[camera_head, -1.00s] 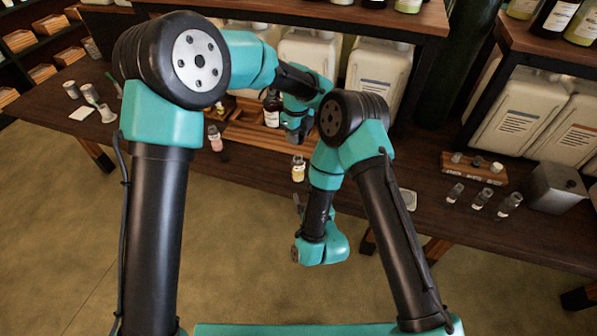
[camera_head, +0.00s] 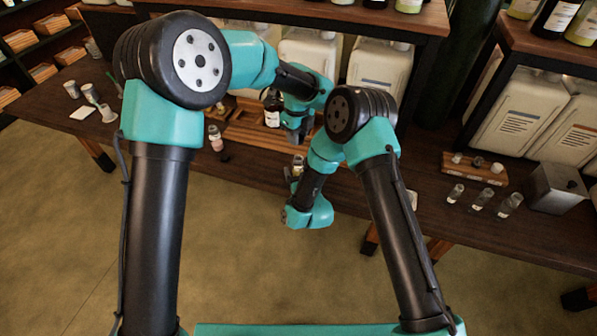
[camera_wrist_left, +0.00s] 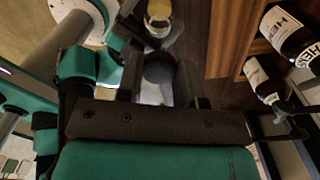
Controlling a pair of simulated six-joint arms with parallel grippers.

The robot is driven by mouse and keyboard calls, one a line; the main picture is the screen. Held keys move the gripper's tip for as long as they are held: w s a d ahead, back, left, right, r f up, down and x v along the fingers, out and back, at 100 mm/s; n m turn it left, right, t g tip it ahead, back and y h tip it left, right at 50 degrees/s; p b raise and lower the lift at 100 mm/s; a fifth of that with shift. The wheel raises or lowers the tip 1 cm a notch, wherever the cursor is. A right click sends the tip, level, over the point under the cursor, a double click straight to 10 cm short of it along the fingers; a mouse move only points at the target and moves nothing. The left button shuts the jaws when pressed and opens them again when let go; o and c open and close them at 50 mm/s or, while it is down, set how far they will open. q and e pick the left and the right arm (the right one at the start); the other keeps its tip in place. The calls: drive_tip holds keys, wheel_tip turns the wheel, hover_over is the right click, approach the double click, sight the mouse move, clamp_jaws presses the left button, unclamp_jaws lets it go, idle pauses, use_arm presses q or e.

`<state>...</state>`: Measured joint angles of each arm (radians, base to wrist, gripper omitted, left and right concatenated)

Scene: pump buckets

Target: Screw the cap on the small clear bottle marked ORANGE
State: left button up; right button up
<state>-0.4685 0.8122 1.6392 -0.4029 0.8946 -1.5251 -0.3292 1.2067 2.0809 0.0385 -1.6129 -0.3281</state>
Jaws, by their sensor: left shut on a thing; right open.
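A small clear bottle with yellow liquid (camera_head: 298,165) stands near the table's front edge, partly hidden by my right arm. It also shows in the left wrist view (camera_wrist_left: 158,15). I cannot read a mark on it. My left gripper (camera_head: 293,138) is above and behind it, pointing down. In the left wrist view, its fingers (camera_wrist_left: 160,80) are shut on a dark round cap (camera_wrist_left: 158,66), apart from the bottle. My right gripper (camera_head: 290,178) is open beside the bottle, low at the table's front edge; its fingertips are mostly hidden, so I cannot tell whether it touches the bottle.
A small bottle with pink liquid (camera_head: 215,138) stands to the left. A wooden tray (camera_head: 250,130) with a dark bottle (camera_head: 272,108) lies behind. At right are three small clear bottles (camera_head: 480,200), a wooden cap rack (camera_head: 470,172) and a metal box (camera_head: 553,187). Large white canisters (camera_head: 378,68) stand behind.

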sight(298, 157)
drive_tip(key=shift+w+a, duration=0.1)
drive_tip(key=shift+w, duration=0.2)
drive_tip(key=shift+c, duration=0.3)
drive_tip(key=c, duration=1.3)
use_arm(q)
drive_tip(key=shift+f, duration=2.45)
drive_tip(key=shift+f, duration=0.1)
drive_tip(key=shift+f, duration=0.85)
drive_tip(key=shift+f, duration=0.5)
use_arm(e)
clamp_jaws()
